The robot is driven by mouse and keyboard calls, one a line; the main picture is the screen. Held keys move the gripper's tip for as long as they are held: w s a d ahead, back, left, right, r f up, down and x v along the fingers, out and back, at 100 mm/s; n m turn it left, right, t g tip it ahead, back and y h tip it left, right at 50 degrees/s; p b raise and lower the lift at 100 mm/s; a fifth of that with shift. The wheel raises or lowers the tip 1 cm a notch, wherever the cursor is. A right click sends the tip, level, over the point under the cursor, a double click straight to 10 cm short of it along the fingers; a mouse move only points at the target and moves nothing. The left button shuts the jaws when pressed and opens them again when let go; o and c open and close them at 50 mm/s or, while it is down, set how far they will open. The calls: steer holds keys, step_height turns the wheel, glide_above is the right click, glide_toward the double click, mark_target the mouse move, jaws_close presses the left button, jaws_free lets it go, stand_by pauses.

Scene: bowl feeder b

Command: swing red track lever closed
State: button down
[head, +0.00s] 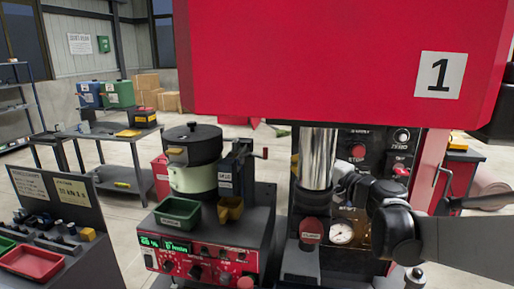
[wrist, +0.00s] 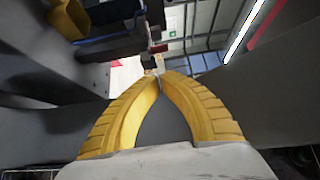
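The track device (head: 237,168) is a dark block beside the feeder bowl in the head view. A short lever with a red end (head: 265,152) sticks out from its right side. In the wrist view a small red-and-dark lever end (wrist: 158,48) shows just beyond the fingertips, with a pale piece below it. My gripper (wrist: 160,82) has two yellow fingers whose tips come together, with no object clearly between them. I cannot tell whether the tips touch the lever. In the head view the fingers are hidden behind the metal column.
The feeder bowl (head: 192,145) stands on the red control box (head: 200,265), with a green tray (head: 178,214) and yellow chute (head: 230,209) in front. The press's steel column (head: 317,160) and red housing (head: 300,60) stand close to my arm. A bench (head: 60,250) is at left.

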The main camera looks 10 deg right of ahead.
steer(key=b+x, duration=0.2)
steer(key=x, duration=0.7)
steer(key=shift+w, duration=0.2)
